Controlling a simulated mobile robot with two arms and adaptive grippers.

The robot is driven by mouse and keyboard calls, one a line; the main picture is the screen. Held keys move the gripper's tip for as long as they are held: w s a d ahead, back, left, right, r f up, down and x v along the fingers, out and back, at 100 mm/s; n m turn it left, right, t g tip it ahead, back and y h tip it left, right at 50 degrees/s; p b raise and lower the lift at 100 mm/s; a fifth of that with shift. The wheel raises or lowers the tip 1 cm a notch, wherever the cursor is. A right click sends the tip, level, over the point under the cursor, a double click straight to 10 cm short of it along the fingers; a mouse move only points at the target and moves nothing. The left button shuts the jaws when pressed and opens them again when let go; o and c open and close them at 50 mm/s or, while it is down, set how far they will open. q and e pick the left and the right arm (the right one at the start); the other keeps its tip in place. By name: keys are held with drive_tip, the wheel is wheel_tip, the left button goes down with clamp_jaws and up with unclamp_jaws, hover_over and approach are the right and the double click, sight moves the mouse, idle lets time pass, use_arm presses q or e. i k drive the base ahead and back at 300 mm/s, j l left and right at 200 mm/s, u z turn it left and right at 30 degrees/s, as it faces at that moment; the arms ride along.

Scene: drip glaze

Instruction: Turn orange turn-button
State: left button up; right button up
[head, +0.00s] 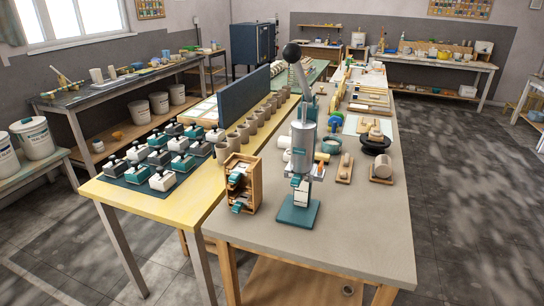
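I cannot make out an orange turn-button for certain in the head view; it may be too small or hidden. A small open-fronted wooden rack (256,178) stands at the left edge of the grey-topped table (355,235), with teal and white pieces in it. To its right stands a grey lever press (304,138) with a black ball on its lever and a teal base plate (298,214). Neither of my grippers is in view.
The grey table's front right is clear.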

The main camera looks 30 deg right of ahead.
sight(321, 170)
drive_tip(key=z, duration=1.3)
